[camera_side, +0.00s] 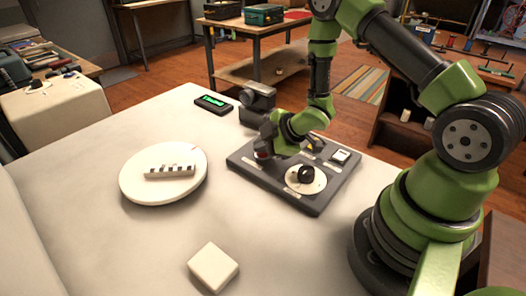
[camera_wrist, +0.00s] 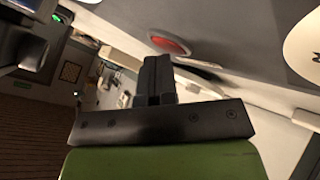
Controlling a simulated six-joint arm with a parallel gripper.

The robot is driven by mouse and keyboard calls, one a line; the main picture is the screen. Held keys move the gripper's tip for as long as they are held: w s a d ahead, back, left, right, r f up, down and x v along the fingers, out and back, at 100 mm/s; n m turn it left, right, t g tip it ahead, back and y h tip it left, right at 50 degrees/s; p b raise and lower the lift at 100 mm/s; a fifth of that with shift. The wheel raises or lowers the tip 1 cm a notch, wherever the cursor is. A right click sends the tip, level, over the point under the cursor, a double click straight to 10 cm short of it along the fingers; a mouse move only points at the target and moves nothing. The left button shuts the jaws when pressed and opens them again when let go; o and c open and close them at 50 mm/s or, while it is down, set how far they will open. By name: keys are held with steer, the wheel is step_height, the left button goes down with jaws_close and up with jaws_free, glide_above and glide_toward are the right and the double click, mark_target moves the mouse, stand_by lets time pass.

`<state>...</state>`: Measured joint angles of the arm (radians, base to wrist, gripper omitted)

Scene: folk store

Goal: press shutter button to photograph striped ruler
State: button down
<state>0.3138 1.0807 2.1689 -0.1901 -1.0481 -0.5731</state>
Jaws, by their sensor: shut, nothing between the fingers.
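The striped ruler (camera_side: 170,171), a white bar with dark stripes, lies on a round white plate (camera_side: 140,190) on the left of the table. A dark control panel (camera_side: 317,205) carries a black knob (camera_side: 306,174) on a white dial and a white switch (camera_side: 340,156). A red round button (camera_wrist: 170,45) shows in the wrist view just beyond my shut, empty fingers (camera_wrist: 156,62). In the side view my gripper (camera_side: 265,150) is low over the panel's left part and hides much of it. I cannot tell whether the fingertips touch the button.
A dark camera-like device (camera_side: 258,98) stands behind the panel. A small black box with a green display (camera_side: 213,103) lies to its left. A cream block (camera_side: 213,267) lies near the front. The table between plate, block and panel is clear.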

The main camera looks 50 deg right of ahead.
mark_target(263, 155)
steer(key=shift+r, duration=0.8)
steer(key=shift+r, duration=0.1)
steer(key=shift+r, duration=2.45)
